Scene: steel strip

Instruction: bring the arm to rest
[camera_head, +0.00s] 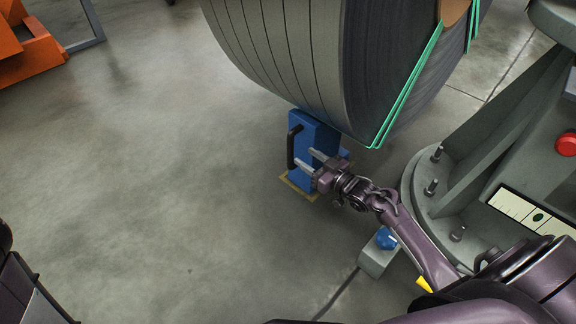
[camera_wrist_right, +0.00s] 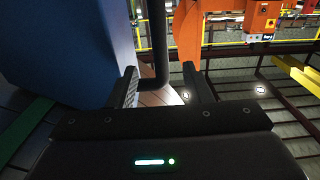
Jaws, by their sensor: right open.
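My right arm reaches in from the lower right of the head view. Its gripper (camera_head: 306,159) is open beside a blue block (camera_head: 318,132) with a black handle (camera_head: 292,148). In the right wrist view the two fingers of the gripper (camera_wrist_right: 162,82) stand apart. The black handle (camera_wrist_right: 157,45) shows in the gap between them, and the blue block (camera_wrist_right: 65,45) fills the left. I cannot tell how deep the handle sits between the fingers. My left gripper is not in view.
A large steel coil (camera_head: 290,60) with green straps (camera_head: 408,85) hangs over or rests by the block. A grey machine base (camera_head: 470,190) with bolts and a red button (camera_head: 566,144) stands right. A blue-knobbed box (camera_head: 378,258) is near my arm.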

